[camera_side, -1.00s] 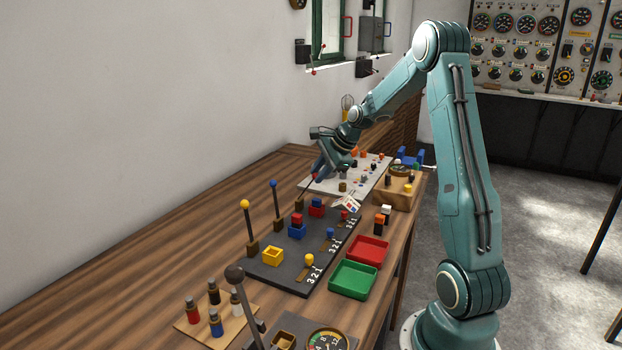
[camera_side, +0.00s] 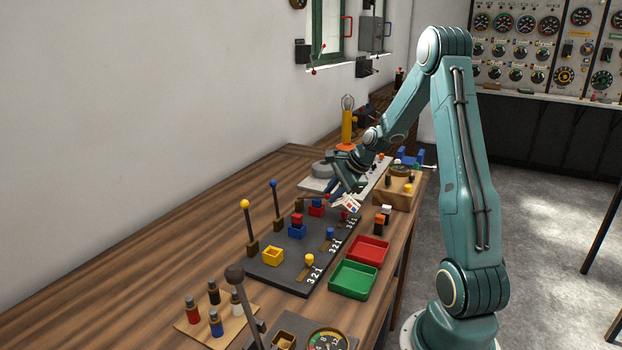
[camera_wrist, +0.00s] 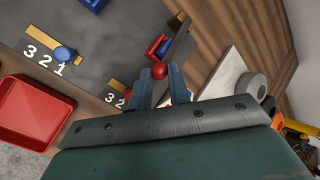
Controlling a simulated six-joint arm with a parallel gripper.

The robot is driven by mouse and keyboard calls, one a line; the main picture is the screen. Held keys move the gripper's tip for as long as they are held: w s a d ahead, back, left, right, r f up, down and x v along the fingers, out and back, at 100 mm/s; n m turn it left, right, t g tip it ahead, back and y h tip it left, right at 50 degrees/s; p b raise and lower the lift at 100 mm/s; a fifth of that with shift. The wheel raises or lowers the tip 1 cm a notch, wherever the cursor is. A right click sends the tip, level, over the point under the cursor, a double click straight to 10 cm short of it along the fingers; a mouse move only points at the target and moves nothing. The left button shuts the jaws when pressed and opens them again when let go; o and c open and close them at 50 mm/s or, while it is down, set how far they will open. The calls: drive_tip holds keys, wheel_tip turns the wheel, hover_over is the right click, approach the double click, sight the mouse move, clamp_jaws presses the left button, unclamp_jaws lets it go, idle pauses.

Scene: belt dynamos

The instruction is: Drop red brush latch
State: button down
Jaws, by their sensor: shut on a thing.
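The red latch shows in the wrist view as a round red ball (camera_wrist: 160,71) between the fingertips of my gripper (camera_wrist: 160,84), which is shut on it. In the side view my gripper (camera_side: 333,190) is low over the far end of the dark board (camera_side: 285,272); the red ball is hidden there. A blue block with a red piece (camera_side: 317,207) is just left of the fingers. The yellow-ball lever (camera_side: 245,204) and blue-ball lever (camera_side: 273,184) stand upright on the board's left side.
A red tray (camera_side: 367,251) and a green tray (camera_side: 352,280) lie right of the board. A small white block with coloured marks (camera_side: 347,202) is close to my gripper. A yellow-and-orange lamp (camera_side: 347,127) stands behind. The wooden table at left is clear.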

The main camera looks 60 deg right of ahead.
drive_tip(key=shift+s+f, duration=0.2)
drive_tip(key=shift+s, duration=0.05)
drive_tip(key=c, duration=1.5)
unclamp_jaws()
drive_tip(key=shift+o, duration=1)
drive_tip(key=shift+w+r, duration=0.1)
drive_tip(key=shift+r, duration=0.1)
drive_tip(key=v, duration=0.7)
drive_tip(key=shift+r, duration=0.1)
